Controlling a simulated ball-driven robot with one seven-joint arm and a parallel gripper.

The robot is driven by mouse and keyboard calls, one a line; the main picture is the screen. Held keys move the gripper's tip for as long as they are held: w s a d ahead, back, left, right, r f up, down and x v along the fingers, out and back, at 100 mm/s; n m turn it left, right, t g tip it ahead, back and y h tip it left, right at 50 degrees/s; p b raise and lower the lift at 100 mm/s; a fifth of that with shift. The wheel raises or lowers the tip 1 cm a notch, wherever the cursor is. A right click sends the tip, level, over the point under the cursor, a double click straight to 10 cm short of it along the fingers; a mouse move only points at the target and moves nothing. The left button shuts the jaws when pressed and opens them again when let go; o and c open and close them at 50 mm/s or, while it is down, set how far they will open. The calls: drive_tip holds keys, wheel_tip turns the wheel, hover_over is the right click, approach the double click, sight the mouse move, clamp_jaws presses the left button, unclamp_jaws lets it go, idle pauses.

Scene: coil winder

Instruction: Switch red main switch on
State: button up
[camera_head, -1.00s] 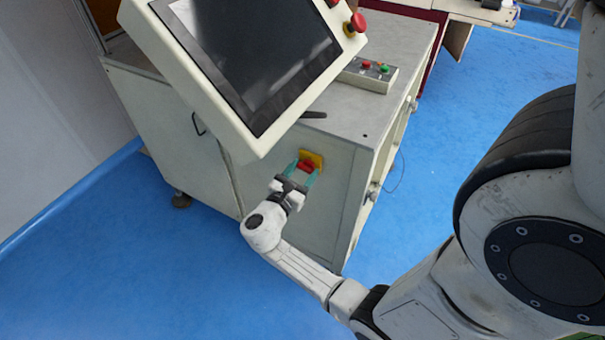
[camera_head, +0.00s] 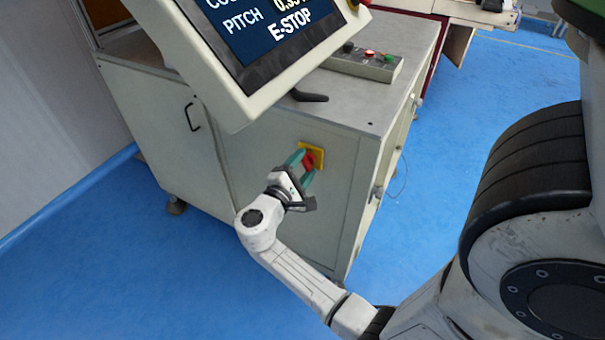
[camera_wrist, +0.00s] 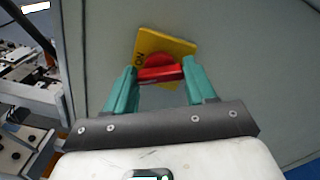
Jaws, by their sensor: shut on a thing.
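The red main switch (camera_head: 309,159) sits on a yellow plate (camera_head: 318,149) on the cabinet's front panel. In the wrist view the red switch (camera_wrist: 160,73) lies between my two green fingertips, and the yellow plate (camera_wrist: 182,46) looks tilted with "ON" lettering beside the handle. My gripper (camera_head: 303,167) is shut on the switch handle and rolled over in the head view. The gripper also shows in the wrist view (camera_wrist: 160,80). The machine's screen (camera_head: 265,30) is lit and shows "PITCH" and "E-STOP".
The grey cabinet (camera_head: 270,140) carries the tilted screen housing above my gripper. A dark lever (camera_head: 310,97) and a small button box (camera_head: 365,63) are on its top. Blue floor (camera_head: 120,270) is open in front.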

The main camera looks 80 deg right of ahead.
drive_tip(key=m+b, duration=0.3)
drive_tip(key=shift+f, duration=0.3)
drive_tip(key=shift+r+m+b, duration=0.15)
drive_tip(key=shift+m+b, duration=0.85)
drive_tip(key=shift+m, duration=0.3)
drive_tip(key=o, duration=1)
drive_tip(key=shift+r, duration=0.1)
drive_tip(key=shift+o, duration=0.2)
drive_tip(key=shift+a, duration=0.1)
drive_tip(key=v, duration=1)
drive_tip(key=shift+a, duration=0.3)
drive_tip(key=shift+w, duration=0.15)
